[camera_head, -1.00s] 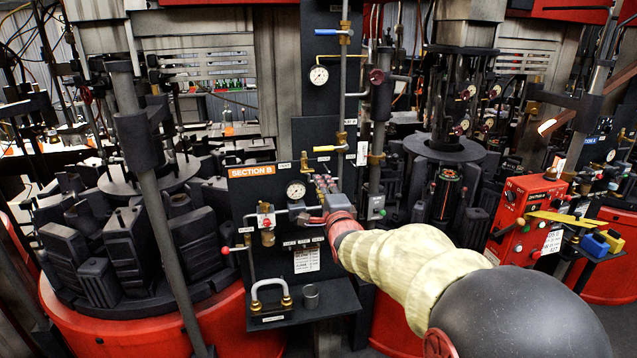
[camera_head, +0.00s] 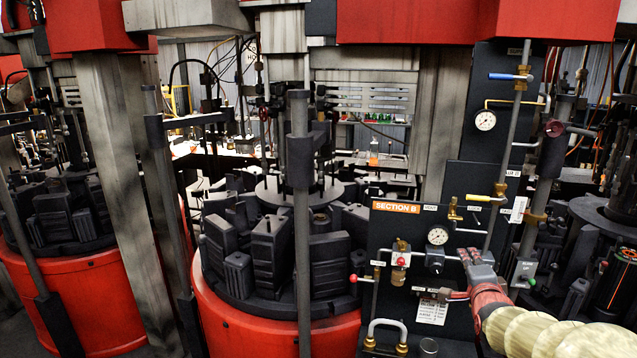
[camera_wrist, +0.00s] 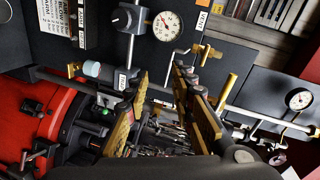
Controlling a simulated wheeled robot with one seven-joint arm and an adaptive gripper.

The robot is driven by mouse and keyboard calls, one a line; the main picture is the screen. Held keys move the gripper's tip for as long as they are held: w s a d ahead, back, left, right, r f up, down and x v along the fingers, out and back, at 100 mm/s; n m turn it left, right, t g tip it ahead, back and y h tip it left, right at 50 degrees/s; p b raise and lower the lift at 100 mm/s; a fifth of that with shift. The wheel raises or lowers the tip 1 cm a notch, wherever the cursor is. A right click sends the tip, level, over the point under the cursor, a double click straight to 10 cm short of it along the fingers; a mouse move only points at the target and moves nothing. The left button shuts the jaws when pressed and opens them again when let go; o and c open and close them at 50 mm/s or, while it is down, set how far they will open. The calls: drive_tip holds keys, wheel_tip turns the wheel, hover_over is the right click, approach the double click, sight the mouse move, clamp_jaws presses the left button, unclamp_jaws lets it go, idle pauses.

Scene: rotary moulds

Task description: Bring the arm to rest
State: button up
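My gripper (camera_head: 480,268) is at the lower right of the head view, in front of the dark SECTION B panel (camera_head: 385,258). My arm's cream sleeve (camera_head: 520,330) runs behind it to the lower right edge. In the wrist view my gripper (camera_wrist: 162,75) shows two fingers with yellowish pads standing apart, and nothing is seen held between them. Whether the fingers touch anything on the panel cannot be told.
A gauge (camera_head: 437,236) and a red-knobbed valve (camera_head: 400,254) are close left of my gripper. A rotary mould machine (camera_head: 270,315) stands left. A vertical pipe (camera_head: 505,170) rises above.

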drive_tip(key=s+a+f+n+g+y, duration=0.1)
drive_tip(key=s+a+f+n+g, duration=0.25)
drive_tip(key=s+f, duration=0.3)
drive_tip(key=s+a+f+n+g+y, duration=0.1)
drive_tip(key=s+a+f+n+g, duration=0.1)
drive_tip(key=s+f+n+g, duration=0.4)
drive_tip(key=s+a+r+n+y, duration=0.1)
drive_tip(key=s+a+r+n, duration=0.1)
drive_tip(key=s+a, duration=0.3)
drive_tip(key=s+a+r+n, duration=0.2)
drive_tip(key=s+a+n, duration=0.2)
drive_tip(key=s, duration=0.7)
drive_tip(key=s+a+r+n+y, duration=0.1)
drive_tip(key=s+a+r+n, duration=0.1)
drive_tip(key=s+a, duration=0.5)
drive_tip(key=shift+s+r+n+y, duration=0.35)
drive_tip(key=shift+s+n, duration=0.2)
drive_tip(key=shift+s, duration=0.2)
